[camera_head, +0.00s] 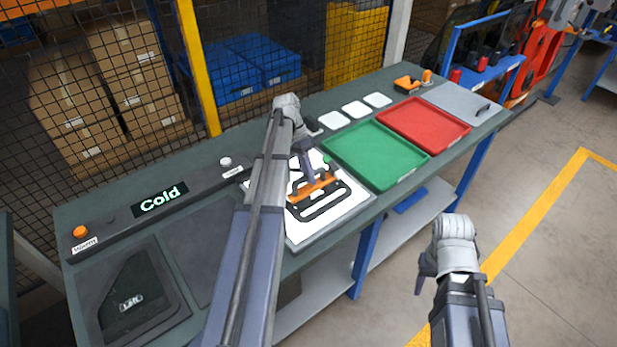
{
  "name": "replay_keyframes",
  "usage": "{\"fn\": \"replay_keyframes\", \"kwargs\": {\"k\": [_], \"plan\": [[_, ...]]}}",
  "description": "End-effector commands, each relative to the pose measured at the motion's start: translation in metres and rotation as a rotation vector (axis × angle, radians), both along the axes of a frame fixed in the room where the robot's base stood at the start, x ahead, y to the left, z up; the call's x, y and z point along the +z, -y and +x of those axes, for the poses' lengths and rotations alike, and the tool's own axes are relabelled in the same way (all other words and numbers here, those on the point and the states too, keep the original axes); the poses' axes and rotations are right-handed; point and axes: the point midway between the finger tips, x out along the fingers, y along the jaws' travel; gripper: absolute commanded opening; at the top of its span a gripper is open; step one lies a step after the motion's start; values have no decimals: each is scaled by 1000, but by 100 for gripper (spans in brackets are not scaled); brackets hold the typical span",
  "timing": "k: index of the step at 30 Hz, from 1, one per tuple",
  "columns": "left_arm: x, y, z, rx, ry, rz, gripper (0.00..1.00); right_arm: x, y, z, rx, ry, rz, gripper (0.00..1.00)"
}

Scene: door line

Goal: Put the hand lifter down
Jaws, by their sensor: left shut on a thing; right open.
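The hand lifter (322,188) has an orange handle bar and dark parts around it. It is over the white panel (352,203) on the bench, left of the green tray. My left gripper (309,180) comes down from above and is shut on the lifter at its orange part. I cannot tell whether the lifter touches the panel. My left arm hides the panel's left side. My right gripper (428,272) is open and empty, over the floor in front of the bench, apart from everything.
A green tray (376,153) and a red tray (424,123) lie right of the panel. Several white squares (356,109) lie behind. An orange device (408,84) stands at the back right. A "Cold" display (160,199) and dark recessed plate (130,300) are left. A mesh fence stands behind.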

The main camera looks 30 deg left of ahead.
Motion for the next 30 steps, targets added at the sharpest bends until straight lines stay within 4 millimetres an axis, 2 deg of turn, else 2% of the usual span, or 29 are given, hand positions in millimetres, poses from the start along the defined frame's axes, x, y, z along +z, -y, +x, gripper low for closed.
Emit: {"fn": "replay_keyframes", "kwargs": {"k": [4, 5, 12, 23, 30], "plan": [[-4, 0, 0, 0, 0, -1, 0, -4, 0, 0, 0, 0, 0, 50], [-3, 0, 0, 0, 0, 0, 26, -3, 0, 0, 0, 0, 0, 50], [-2, 0, 0, 0, 0, 0, 54, -2, 0, 0, 0, 0, 0, 50], [0, 0, 0, 0, 0, 0, 54, 0, 0, 0, 0, 0, 0, 50], [18, -7, 3, 1, 0, 0, 54, 18, 0, 0, 0, 0, 0, 50]]}}
